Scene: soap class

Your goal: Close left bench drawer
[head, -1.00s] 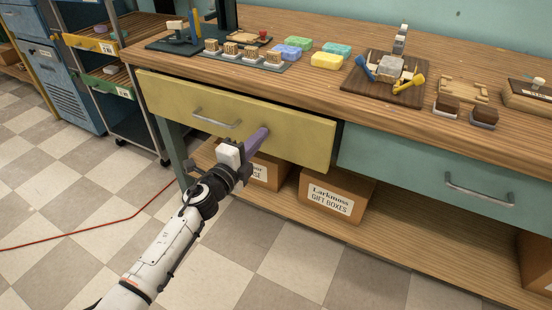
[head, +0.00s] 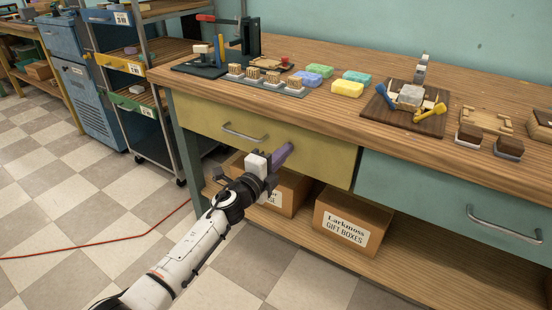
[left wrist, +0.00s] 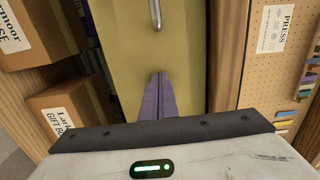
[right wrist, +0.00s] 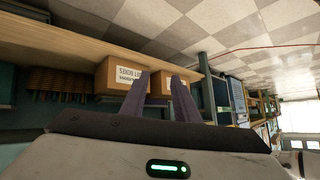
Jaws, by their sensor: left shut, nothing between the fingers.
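The left bench drawer (head: 320,160) has a yellow front and a metal bar handle (head: 243,134). Its front looks almost level with the bench face, with a narrow dark gap at its right end. My left gripper (head: 286,153) is shut and empty, its purple fingers at the yellow front right of the handle. In the left wrist view the fingertips (left wrist: 160,78) point at the yellow panel (left wrist: 118,55); whether they touch cannot be told. My right gripper (right wrist: 160,82) shows only in the right wrist view, fingers apart and empty, below the bench top's level.
A teal drawer (head: 455,200) with a bar handle sits to the right, shut. Cardboard boxes (head: 350,222) stand on the lower shelf. Soaps (head: 348,88) and tools cover the bench top (head: 290,50). A wheeled rack (head: 150,100) stands left.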

